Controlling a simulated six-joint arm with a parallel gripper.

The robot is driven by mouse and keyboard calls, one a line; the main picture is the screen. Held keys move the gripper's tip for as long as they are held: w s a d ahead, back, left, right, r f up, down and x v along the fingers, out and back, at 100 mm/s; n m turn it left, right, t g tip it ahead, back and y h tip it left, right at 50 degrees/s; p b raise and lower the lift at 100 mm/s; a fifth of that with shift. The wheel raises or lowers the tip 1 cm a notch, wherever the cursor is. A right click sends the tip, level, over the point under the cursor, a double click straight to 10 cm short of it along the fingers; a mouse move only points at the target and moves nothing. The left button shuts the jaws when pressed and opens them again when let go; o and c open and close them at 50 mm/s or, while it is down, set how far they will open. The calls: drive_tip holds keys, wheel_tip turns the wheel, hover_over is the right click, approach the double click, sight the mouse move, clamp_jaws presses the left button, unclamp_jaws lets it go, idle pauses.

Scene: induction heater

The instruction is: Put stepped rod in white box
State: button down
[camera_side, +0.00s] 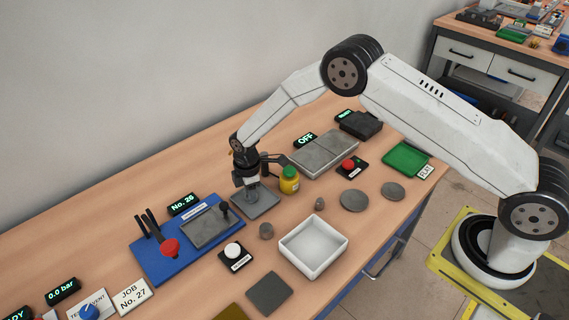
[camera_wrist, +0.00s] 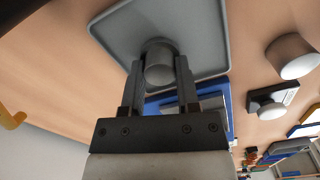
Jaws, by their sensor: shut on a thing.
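My gripper (camera_side: 252,189) points down over a grey square tray (camera_side: 262,209) and is shut. In the wrist view its two fingers (camera_wrist: 160,66) close on the sides of a grey round part (camera_wrist: 159,70), which looks like the stepped rod, with a wider collar behind a narrower end. The grey tray (camera_wrist: 205,38) lies behind the part; I cannot tell whether they touch. In the side view the part is too small and hidden to make out. The white box (camera_side: 313,245) stands open and empty, to the right of and nearer than the tray.
A yellow bottle (camera_side: 289,181) stands close to the right of my gripper. Small grey cylinders (camera_side: 266,230) (camera_side: 319,203) stand near the box. A white button (camera_side: 233,251) and a blue board with upright tools (camera_side: 160,262) are to the left. Grey discs (camera_side: 354,201) lie right.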

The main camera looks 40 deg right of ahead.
drive_tip(key=shift+r, duration=0.15)
drive_tip(key=shift+r, duration=0.75)
drive_tip(key=s+d+r, duration=0.2)
drive_tip(key=s+r, duration=0.9)
drive_tip(key=s, duration=0.3)
drive_tip(key=shift+d, duration=0.15)
drive_tip(key=shift+r, duration=0.1)
hover_over(312, 249)
wheel_tip(312, 249, down, 5)
drive_tip(key=shift+f, duration=2.05)
drive_tip(key=shift+f, duration=1.75)
